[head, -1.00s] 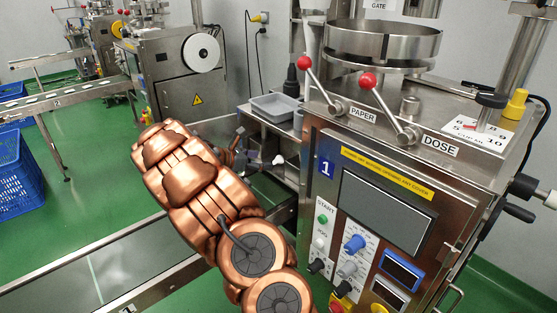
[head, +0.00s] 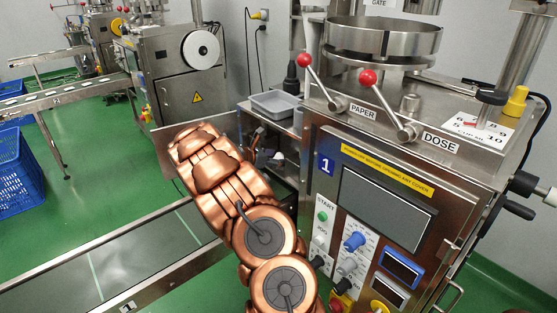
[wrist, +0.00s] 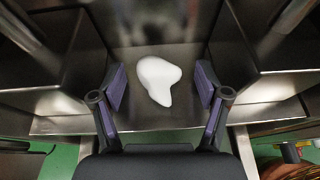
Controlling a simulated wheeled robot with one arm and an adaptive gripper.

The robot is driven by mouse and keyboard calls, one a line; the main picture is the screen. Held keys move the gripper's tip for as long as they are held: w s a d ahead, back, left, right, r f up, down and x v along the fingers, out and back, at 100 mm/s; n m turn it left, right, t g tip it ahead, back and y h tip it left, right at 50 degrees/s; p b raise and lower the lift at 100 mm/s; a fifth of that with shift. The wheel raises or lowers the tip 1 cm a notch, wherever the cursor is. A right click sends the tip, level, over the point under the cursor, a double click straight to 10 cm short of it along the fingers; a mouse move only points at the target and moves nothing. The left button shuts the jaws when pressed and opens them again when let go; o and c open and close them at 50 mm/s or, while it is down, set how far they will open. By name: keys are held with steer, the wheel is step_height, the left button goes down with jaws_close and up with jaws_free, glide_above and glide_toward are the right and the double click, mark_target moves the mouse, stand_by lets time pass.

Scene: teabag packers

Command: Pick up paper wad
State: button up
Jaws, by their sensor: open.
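The paper wad (wrist: 158,80) is a white, rounded lump with a narrower lower end. In the wrist view it lies on a dark metal surface inside a metal recess. My gripper (wrist: 160,88) is open, with one purple-padded finger on each side of the wad. Gaps show between the wad and both fingers, so neither finger touches it. In the head view my copper arm reaches to the side of the packing machine, and a small part of my gripper (head: 268,158) shows beside it. I cannot make out the wad for certain there.
Metal walls (wrist: 70,60) stand close on both sides of the recess. In the head view the packing machine (head: 320,215) with red-knobbed levers is at right. A grey tray (head: 274,104) sits behind my arm. A conveyor (head: 150,255) runs below left, and blue crates (head: 22,185) stand far left.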

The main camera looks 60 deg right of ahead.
steer(key=c, duration=0.8)
steer(key=shift+o, duration=0.2)
steer(key=shift+r, duration=0.1)
